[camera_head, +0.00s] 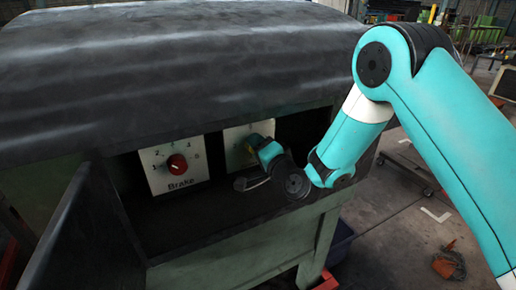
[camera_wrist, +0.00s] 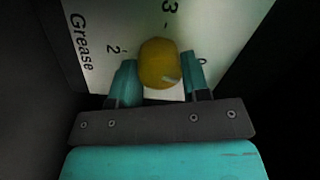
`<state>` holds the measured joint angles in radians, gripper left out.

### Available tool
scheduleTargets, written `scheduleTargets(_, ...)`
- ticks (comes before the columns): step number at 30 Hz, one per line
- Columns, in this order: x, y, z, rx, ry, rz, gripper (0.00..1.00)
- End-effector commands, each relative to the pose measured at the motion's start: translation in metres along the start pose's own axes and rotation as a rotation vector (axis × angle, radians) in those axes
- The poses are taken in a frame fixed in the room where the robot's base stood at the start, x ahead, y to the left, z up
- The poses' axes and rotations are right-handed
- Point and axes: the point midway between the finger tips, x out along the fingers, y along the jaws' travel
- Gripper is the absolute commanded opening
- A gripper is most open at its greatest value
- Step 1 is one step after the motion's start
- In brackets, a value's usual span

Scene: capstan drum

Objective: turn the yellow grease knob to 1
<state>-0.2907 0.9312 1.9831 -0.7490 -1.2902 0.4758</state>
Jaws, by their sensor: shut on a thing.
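The yellow grease knob (camera_wrist: 158,62) sits on a white plate (camera_wrist: 92,40) marked "Grease" in the wrist view. The plate is seen turned on its side. The numbers 2 and 3 are readable beside the knob; another mark right of it is partly covered by a finger. A pale mark shows on the knob's lower right edge. My gripper (camera_wrist: 159,66) has one finger on each side of the knob and is shut on it. In the head view my gripper (camera_head: 252,144) reaches the grease plate (camera_head: 230,134) and hides most of it, including the knob.
A brake plate (camera_head: 156,176) with a red knob (camera_head: 177,164) is left of the grease plate, in the same dark recess. An open dark flap (camera_head: 85,235) stands at the left. The machine's dark hood (camera_head: 170,70) overhangs the recess.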

Motion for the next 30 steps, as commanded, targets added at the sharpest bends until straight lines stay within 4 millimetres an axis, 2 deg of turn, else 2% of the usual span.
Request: scheduleTargets(30, -0.0007, 0.0044, 0.0006, 0.953, 0.052, -0.066, 0.19)
